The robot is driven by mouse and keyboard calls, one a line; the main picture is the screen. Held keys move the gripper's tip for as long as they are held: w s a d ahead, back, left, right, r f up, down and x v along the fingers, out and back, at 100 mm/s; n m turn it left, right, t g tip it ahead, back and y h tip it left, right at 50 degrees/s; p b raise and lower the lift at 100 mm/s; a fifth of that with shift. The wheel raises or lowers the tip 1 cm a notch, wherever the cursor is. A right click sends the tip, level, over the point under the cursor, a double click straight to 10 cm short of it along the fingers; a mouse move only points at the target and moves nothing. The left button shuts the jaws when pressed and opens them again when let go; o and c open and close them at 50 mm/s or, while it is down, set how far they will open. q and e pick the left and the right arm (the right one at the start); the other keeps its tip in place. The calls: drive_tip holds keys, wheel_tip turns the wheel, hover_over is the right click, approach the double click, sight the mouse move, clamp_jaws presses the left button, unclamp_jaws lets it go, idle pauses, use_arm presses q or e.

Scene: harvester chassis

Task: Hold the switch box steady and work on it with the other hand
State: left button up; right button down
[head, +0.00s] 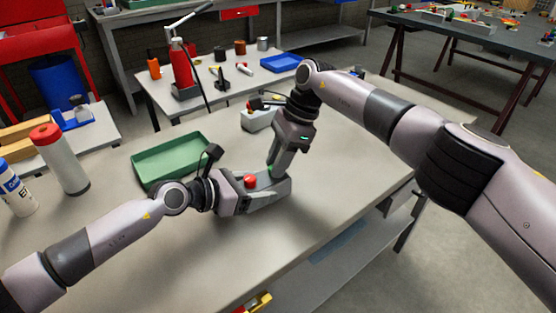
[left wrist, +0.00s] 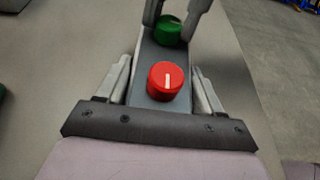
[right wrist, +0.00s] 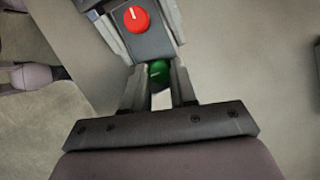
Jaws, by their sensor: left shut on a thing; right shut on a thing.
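The grey switch box (head: 276,189) lies on the workbench (head: 330,215). It has a red knob (left wrist: 166,80) with a white line across its top and a green knob (left wrist: 168,31). My left gripper (left wrist: 160,82) is shut on the box, one finger against each long side beside the red knob. My right gripper (right wrist: 158,80) reaches down from above with its fingers on both sides of the green knob, shut on it. The red knob also shows in the head view (head: 250,181); the green knob is mostly hidden there by my right gripper.
A green tray (head: 172,160) stands behind my left arm. A small grey box (head: 258,119) sits behind my right gripper. A white bottle with a red cap (head: 60,160) stands at the left. The bench in front of the switch box is clear.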

drive_tip(key=shift+n, duration=0.4)
idle(0.3)
drive_tip(key=c, duration=0.9)
unclamp_jaws()
drive_tip(key=shift+r, duration=0.1)
drive_tip(key=v, duration=0.7)
drive_tip(key=shift+w+d+r, duration=0.1)
drive_tip(key=shift+d+r, duration=0.05)
use_arm(q)
drive_tip(key=o, duration=1.6)
